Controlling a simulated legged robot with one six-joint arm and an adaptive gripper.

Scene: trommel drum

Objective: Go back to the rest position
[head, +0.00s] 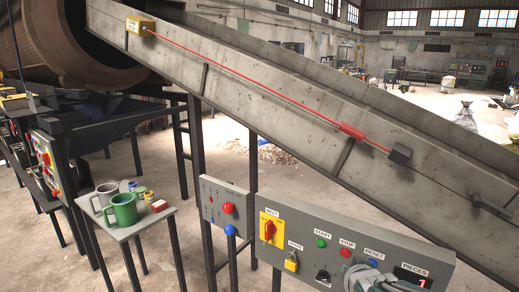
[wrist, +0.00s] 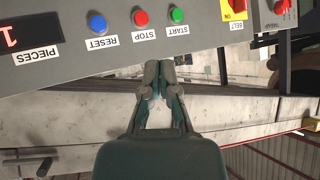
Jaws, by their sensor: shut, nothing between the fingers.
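My gripper (wrist: 160,75) is in the middle of the wrist view, with its two fingers drawn together at the tips and nothing between them. The grey control panel (wrist: 130,30) fills the top of that view, upside down, and the fingertips lie just beside its edge in the picture. I cannot tell whether they touch it. In the head view, the grey shape of my gripper (head: 365,276) shows at the bottom, in front of the control panel (head: 372,246).
A sloping conveyor (head: 270,100) with a red pull cord crosses behind. A small table (head: 135,228) with mugs stands left. Open floor lies beyond.

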